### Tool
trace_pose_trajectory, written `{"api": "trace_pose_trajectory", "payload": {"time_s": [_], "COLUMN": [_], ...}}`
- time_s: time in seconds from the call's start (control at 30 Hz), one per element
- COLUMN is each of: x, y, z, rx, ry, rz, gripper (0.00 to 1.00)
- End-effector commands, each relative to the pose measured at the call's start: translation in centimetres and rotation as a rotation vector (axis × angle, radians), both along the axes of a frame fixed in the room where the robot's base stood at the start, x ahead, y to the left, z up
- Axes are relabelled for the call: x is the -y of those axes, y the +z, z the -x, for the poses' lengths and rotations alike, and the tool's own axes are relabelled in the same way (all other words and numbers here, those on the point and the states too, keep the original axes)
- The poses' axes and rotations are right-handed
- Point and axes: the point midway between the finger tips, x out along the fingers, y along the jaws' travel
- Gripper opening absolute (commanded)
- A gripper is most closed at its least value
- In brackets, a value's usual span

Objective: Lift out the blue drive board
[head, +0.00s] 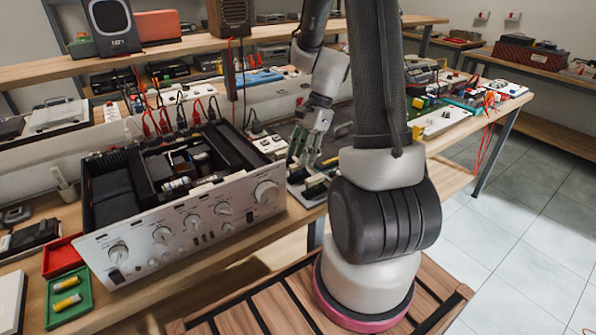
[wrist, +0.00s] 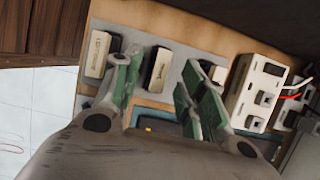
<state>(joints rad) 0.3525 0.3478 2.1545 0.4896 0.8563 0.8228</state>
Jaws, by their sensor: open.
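My gripper (head: 306,152) is open, pointing down just right of the opened silver hi-fi amplifier (head: 185,232). In the wrist view its two green-padded fingers (wrist: 160,92) stand apart with nothing gripped between them. A blue strip (wrist: 155,114) with a small yellow part shows between and below the fingers; it may be the blue drive board, but most of it is hidden by my gripper. Two cream-and-black modules (wrist: 158,68) lie on a grey plate just beyond the fingertips. In the head view, I cannot make out a blue board inside the amplifier.
Red and black leads (head: 180,110) rise behind the amplifier. A green tray (head: 70,298) with yellow cells and a red tray (head: 63,255) sit at its left. A white socketed block (wrist: 258,92) stands right of the fingers. My arm hides part of the bench.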

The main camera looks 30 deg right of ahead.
Motion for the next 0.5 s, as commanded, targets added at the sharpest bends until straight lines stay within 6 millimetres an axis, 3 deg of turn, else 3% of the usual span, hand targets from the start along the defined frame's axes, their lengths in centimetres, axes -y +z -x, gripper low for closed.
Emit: {"api": "trace_pose_trajectory", "payload": {"time_s": [0.2,0.5], "x": [-0.8,-1.1], "y": [-3.3,-4.0], "z": [-0.1,-0.2], "rx": [-0.002,0.002], "ry": [0.004,0.001], "rz": [0.000,0.002], "gripper": [0.41,0.41]}}
